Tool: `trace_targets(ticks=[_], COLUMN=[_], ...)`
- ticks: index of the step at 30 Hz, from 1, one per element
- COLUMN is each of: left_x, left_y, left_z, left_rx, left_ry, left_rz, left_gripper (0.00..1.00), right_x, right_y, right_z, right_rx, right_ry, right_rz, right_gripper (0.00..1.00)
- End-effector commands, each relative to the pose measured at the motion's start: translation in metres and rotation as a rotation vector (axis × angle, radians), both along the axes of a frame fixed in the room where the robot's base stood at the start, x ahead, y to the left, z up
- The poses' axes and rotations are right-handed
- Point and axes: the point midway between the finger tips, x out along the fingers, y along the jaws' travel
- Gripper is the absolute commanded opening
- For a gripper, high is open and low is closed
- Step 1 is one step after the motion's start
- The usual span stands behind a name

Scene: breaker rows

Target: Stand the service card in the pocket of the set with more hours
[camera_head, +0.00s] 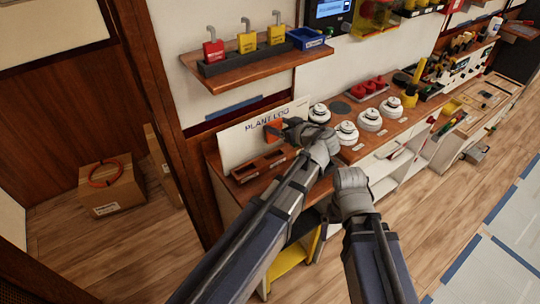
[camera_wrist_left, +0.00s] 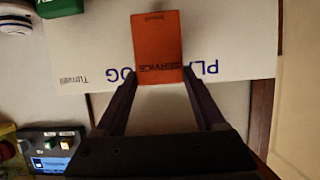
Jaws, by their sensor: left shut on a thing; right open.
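An orange service card (camera_head: 273,130) is held by my left gripper (camera_head: 283,129), in front of the white PLANT LOG board (camera_head: 238,147). In the left wrist view the card (camera_wrist_left: 158,45) stands out between the two fingers of the left gripper (camera_wrist_left: 158,82), its SERVICE lettering upside down, with the board (camera_wrist_left: 100,50) behind it. A brown wooden holder (camera_head: 243,175) with dark slots lies on the counter below the card. My right gripper (camera_head: 350,190) is over the counter's front edge, empty; its fingertips are hard to make out. No hour readings are legible.
Several white round devices (camera_head: 346,132) stand on the wooden counter (camera_head: 385,139) right of the left gripper. A shelf (camera_head: 243,72) with red and yellow padlocks and a blue bin (camera_head: 305,39) hangs above. A cardboard box (camera_head: 112,190) stands on the floor at left.

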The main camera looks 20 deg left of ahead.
Motion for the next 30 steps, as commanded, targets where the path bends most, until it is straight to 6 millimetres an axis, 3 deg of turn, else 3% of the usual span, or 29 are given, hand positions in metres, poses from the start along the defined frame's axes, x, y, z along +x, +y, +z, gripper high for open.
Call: trace_targets(ticks=[12, 20, 30], left_x=[0.0, 0.0, 0.0], left_y=[0.0, 0.0, 0.0], left_z=[-0.06, -0.063, -0.099], left_rx=[0.0, 0.0, 0.0], left_ry=[0.0, 0.0, 0.0], left_rz=[0.0, 0.0, 0.0], left_gripper=[0.16, 0.16, 0.16], right_x=[0.0, 0.0, 0.0], right_y=[0.0, 0.0, 0.0], right_z=[-0.06, -0.063, -0.099], right_rx=[0.0, 0.0, 0.0], right_ry=[0.0, 0.0, 0.0], right_rz=[0.0, 0.0, 0.0], right_gripper=[1.0, 1.0, 1.0])
